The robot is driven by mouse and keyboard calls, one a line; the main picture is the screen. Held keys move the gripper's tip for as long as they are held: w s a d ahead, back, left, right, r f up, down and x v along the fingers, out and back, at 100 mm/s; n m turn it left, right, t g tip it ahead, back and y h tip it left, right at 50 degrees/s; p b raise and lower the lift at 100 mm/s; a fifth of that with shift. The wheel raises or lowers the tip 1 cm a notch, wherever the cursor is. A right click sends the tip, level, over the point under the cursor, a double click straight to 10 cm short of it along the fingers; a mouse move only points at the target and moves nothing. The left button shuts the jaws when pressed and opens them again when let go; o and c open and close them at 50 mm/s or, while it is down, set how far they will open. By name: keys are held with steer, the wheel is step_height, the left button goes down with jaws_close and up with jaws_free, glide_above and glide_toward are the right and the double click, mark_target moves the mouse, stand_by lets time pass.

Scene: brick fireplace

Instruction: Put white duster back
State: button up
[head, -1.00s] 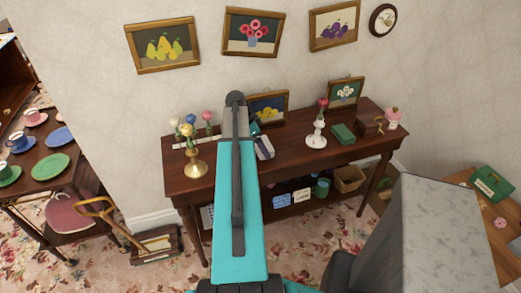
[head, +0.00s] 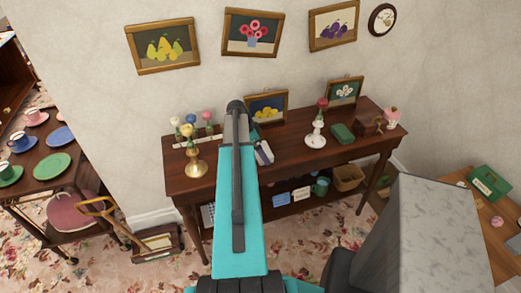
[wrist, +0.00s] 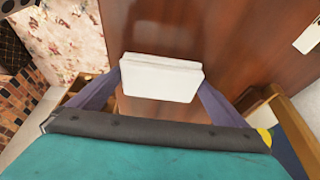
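The white duster (wrist: 160,80) is a pale, flat block in the middle of the wrist view. It sits between the two purple-grey fingers of my gripper (wrist: 160,92), which touch its two ends. My gripper is shut on it, over the brown wooden table top (wrist: 235,45). In the head view my teal arm covers part of the table (head: 290,145). Only a small part of my gripper (head: 263,153) shows to the right of the arm, at the table's middle. Whether the duster touches the table is hard to tell.
A white label strip (wrist: 308,35) lies on the table.

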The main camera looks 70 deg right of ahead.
steer(key=shift+r, duration=0.1)
stand_by(0.3)
steer(key=b+v, duration=0.3)
steer(key=v, duration=0.9)
steer(key=shift+b, duration=0.4)
stand_by(0.6)
